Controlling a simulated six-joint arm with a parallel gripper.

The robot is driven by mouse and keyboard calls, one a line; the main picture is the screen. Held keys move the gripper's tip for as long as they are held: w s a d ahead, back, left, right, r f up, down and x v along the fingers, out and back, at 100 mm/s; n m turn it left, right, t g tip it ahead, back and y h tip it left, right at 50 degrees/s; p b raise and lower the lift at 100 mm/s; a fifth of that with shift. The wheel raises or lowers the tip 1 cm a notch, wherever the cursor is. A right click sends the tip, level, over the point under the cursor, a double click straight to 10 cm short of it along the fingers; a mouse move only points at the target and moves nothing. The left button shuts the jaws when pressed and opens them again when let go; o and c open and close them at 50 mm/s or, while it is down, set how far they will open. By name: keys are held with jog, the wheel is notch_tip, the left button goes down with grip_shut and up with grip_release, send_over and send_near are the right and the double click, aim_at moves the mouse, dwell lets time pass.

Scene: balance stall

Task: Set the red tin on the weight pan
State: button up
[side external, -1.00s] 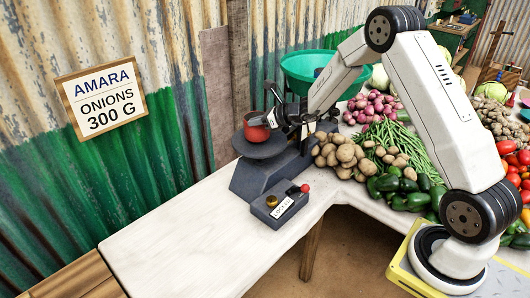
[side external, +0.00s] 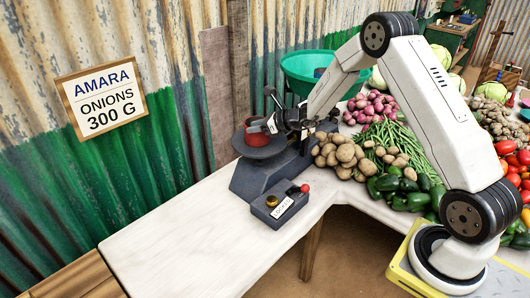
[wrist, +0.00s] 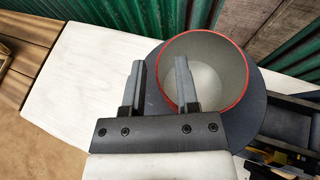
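The red tin (side external: 254,136) stands upright on the dark round weight pan (side external: 270,152) of the scale. In the wrist view the tin (wrist: 245,85) is open-topped, with a red rim and pale inside, and the pan (wrist: 262,112) shows around it. My gripper (wrist: 159,75) is open and straddles the tin's near-left wall. One finger is over the inside of the tin and the other is outside it, with gaps showing beside the wall. In the side view my gripper (side external: 274,122) is close at the tin's right.
The green bowl (side external: 310,70) stands behind the scale (side external: 262,180). A small box with a red knob (side external: 282,204) sits in front. Potatoes (side external: 338,152) and other vegetables lie to the right. The white counter (side external: 185,240) is clear at front left.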

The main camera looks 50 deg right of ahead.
jog(key=shift+r, duration=0.15)
jog(key=shift+v, duration=0.8)
jog(key=v, duration=1)
jog(key=shift+s, duration=0.2)
jog(key=s+a+f+n+g+y, duration=0.1)
jog(key=s+a+f+n+g, duration=0.2)
jog(key=s+a+n+g, duration=0.7)
jog(key=s+a+n+h, duration=0.2)
jog(key=s+n, duration=0.3)
jog(key=n, duration=0.5)
jog(key=s+a+n+h, duration=0.3)
jog(key=s+n+h, duration=0.1)
jog(key=n, duration=0.7)
jog(key=shift+s+r, duration=0.2)
jog(key=shift+s, duration=0.4)
